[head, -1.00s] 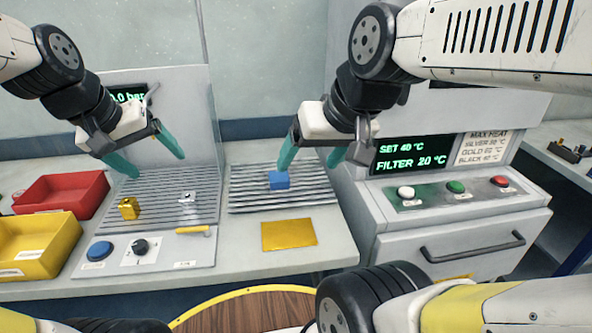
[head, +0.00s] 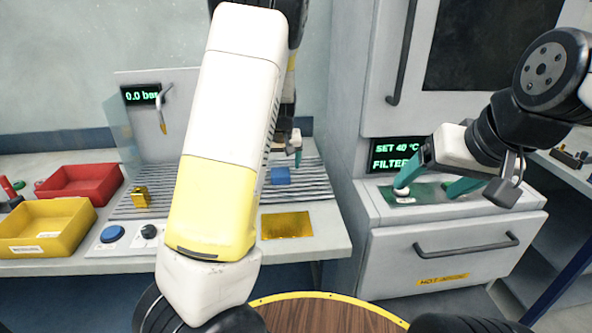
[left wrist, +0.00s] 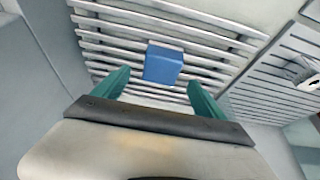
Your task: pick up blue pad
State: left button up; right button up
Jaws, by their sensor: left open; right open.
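The blue pad (head: 280,176) is a small blue block lying on the slatted rack (head: 316,188) in the middle of the bench. In the left wrist view the blue pad (left wrist: 163,62) lies on the slats just beyond my left gripper (left wrist: 159,80), roughly between the lines of its two teal fingers. That gripper is open and empty. In the head view my left gripper (head: 293,157) is above and behind the pad, partly hidden by my own arm. My right gripper (head: 431,190) is open and empty over the button panel of the cabinet at right.
A gold sheet (head: 286,225) lies in front of the rack. A gold block (head: 140,197) sits on the left rack, with a blue button (head: 112,234) below it. A red bin (head: 84,184) and yellow bin (head: 45,228) stand at left. The cabinet (head: 445,242) bounds the right.

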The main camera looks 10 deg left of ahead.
aim_at(280, 172)
pick_arm(q)
jog(key=x, duration=0.5)
jog(key=shift+s+f, duration=0.15)
jog(key=shift+f, duration=0.05)
jog(key=shift+c, duration=0.4)
jog(key=c, duration=1.6)
jog(key=shift+o, duration=0.2)
jog(key=shift+r, duration=0.1)
